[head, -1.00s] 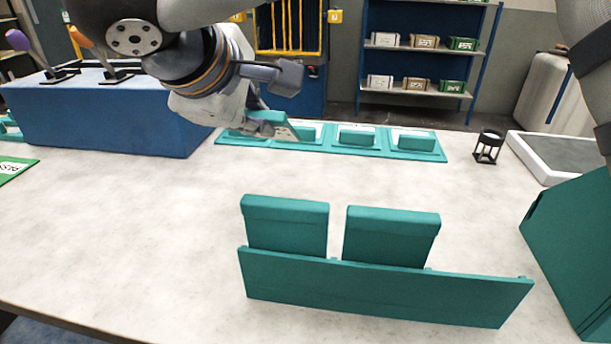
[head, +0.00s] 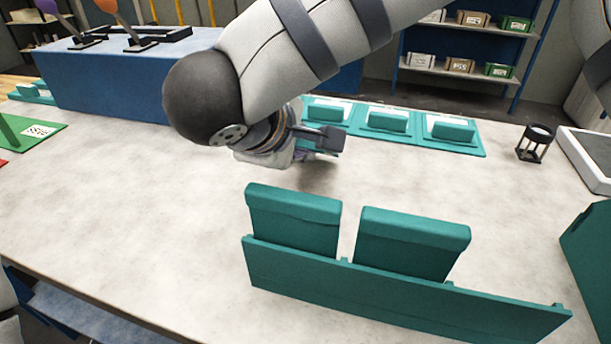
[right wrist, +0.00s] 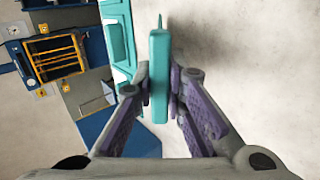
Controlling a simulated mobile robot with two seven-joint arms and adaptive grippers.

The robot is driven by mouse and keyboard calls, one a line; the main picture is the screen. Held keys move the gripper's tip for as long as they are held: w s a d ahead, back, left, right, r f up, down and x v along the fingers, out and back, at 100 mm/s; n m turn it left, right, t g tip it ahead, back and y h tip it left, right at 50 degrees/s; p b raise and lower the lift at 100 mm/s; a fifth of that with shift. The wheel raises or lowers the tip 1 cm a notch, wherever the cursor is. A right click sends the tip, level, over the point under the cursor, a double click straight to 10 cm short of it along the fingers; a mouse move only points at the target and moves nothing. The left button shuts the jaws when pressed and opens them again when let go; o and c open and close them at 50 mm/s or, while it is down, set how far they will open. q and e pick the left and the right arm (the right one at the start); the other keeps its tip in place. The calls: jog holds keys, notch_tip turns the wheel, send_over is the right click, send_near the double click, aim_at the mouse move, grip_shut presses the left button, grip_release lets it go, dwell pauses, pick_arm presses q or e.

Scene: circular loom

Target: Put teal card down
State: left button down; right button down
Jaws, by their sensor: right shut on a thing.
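My right gripper (head: 318,148) is shut on a teal card above the table, in front of the left end of the back tray. In the right wrist view the teal card (right wrist: 159,75) stands edge-on between the fingers; in the head view the gripper and arm largely hide it. A teal rack (head: 390,292) stands at the front of the table with two teal cards (head: 293,218) (head: 412,242) upright and leaning back in it. My left gripper is not in view.
A teal tray (head: 478,152) with several teal blocks lies at the back. A blue box (head: 110,85) stands back left, a green mat (head: 45,140) far left, and a small black stand (head: 535,143) right. The table left of the rack is clear.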

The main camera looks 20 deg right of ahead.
jog(key=shift+f, duration=0.4)
jog(key=c, duration=1.8)
grip_release()
jog(key=shift+r, duration=0.1)
jog(key=v, duration=0.8)
